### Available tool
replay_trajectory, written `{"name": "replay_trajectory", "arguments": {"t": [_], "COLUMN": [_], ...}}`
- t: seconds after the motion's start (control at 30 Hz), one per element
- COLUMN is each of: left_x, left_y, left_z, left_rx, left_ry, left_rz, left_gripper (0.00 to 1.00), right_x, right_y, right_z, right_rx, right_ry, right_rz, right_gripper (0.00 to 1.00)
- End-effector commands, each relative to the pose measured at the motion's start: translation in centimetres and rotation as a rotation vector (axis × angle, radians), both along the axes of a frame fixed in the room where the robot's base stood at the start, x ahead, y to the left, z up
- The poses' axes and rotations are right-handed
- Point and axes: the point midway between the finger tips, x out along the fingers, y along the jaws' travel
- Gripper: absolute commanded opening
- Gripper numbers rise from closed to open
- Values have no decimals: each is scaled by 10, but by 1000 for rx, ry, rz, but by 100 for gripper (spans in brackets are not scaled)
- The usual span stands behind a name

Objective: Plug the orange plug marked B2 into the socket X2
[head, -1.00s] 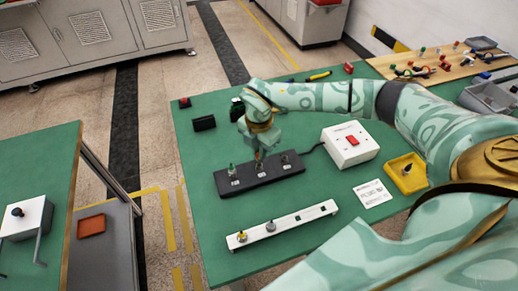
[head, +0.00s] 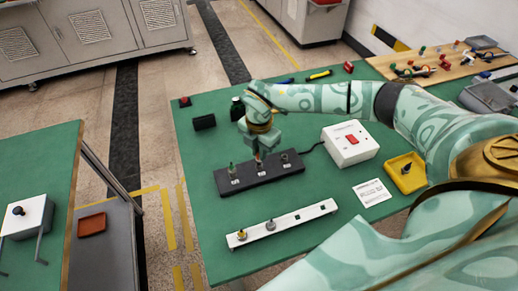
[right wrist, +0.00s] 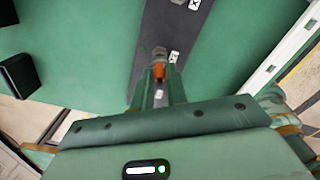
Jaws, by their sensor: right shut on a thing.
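My right gripper (head: 259,154) is over the middle of the black socket strip (head: 292,167), pointing down. In the right wrist view its fingers (right wrist: 158,86) are shut on the orange plug (right wrist: 158,71), just above the strip (right wrist: 150,45). The plug shows only as a small reddish spot in the head view (head: 258,158). I cannot read its mark or tell whether it is in the socket under it. The right socket (head: 285,157) has no coloured plug. My left gripper is not in view.
A white switch box (head: 350,145) with a red switch stands right of the strip, joined by a cable. A white rail (head: 300,216) holding metal connectors lies in front. A yellow tray (head: 405,173) and a printed card (head: 371,192) lie at right. Black blocks (head: 204,122) lie behind.

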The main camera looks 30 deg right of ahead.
Motion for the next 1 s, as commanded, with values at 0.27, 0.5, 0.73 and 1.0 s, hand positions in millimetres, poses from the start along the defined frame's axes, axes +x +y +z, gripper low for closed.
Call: {"name": "replay_trajectory", "arguments": {"t": [0.27,0.5,0.73,1.0], "left_x": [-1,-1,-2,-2], "left_y": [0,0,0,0], "left_z": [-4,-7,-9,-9], "left_rx": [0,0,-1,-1], "left_ry": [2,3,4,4], "left_rz": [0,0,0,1], "left_gripper": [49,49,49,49], "right_x": [0,0,0,0], "right_y": [0,0,0,0], "right_z": [-8,-14,-20,-20], "right_rx": [0,0,0,0], "right_ry": [0,0,1,0], "right_rz": [0,0,0,0], "right_gripper": [0,0,0,40]}}
